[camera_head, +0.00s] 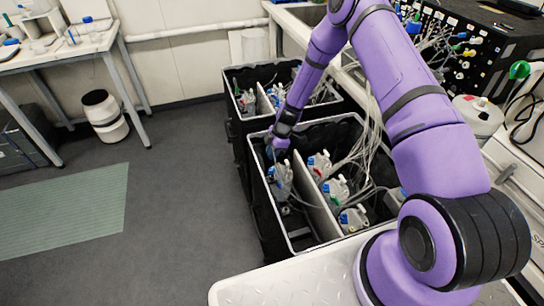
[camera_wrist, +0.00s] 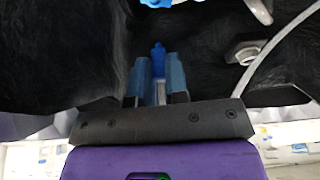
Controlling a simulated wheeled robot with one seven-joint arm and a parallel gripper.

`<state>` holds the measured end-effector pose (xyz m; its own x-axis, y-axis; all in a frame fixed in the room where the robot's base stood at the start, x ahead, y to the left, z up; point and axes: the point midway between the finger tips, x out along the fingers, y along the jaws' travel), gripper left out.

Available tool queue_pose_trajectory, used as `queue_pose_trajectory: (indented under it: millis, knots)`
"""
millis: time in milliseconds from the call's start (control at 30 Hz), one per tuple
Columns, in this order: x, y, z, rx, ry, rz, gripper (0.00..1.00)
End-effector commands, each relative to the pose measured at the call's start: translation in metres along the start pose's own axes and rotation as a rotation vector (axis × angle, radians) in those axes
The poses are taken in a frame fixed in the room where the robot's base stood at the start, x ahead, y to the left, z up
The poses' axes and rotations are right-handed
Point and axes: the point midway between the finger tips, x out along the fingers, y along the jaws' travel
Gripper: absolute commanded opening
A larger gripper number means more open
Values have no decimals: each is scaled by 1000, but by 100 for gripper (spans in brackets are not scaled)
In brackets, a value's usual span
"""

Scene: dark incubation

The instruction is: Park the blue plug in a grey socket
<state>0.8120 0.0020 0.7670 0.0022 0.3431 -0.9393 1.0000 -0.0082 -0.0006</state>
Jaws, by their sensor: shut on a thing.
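The blue plug (camera_wrist: 158,60) sits between the two blue fingers of my gripper (camera_wrist: 159,80) in the wrist view. The fingers are shut on it, and a pale shaft shows below its blue body. In the head view my gripper (camera_head: 278,152) reaches down into the near black crate (camera_head: 262,205), close to a pale grey unit (camera_head: 281,180) in the left compartment. The plug cannot be made out there. A grey hexagonal fitting (camera_wrist: 245,52) lies right of the plug in the wrist view, apart from it. I cannot tell whether it is a grey socket.
A pale divider (camera_head: 318,212) splits the near crate. A second crate (camera_head: 237,78) stands behind. The floor (camera_head: 180,190) to the left is open.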

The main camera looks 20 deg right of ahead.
Motion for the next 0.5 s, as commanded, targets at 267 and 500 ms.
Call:
queue_pose_trajectory:
  millis: [267,500]
  knots:
    - [-24,1,-8,-1,0,3,0]
    - [-43,1,-16,-1,1,2,0]
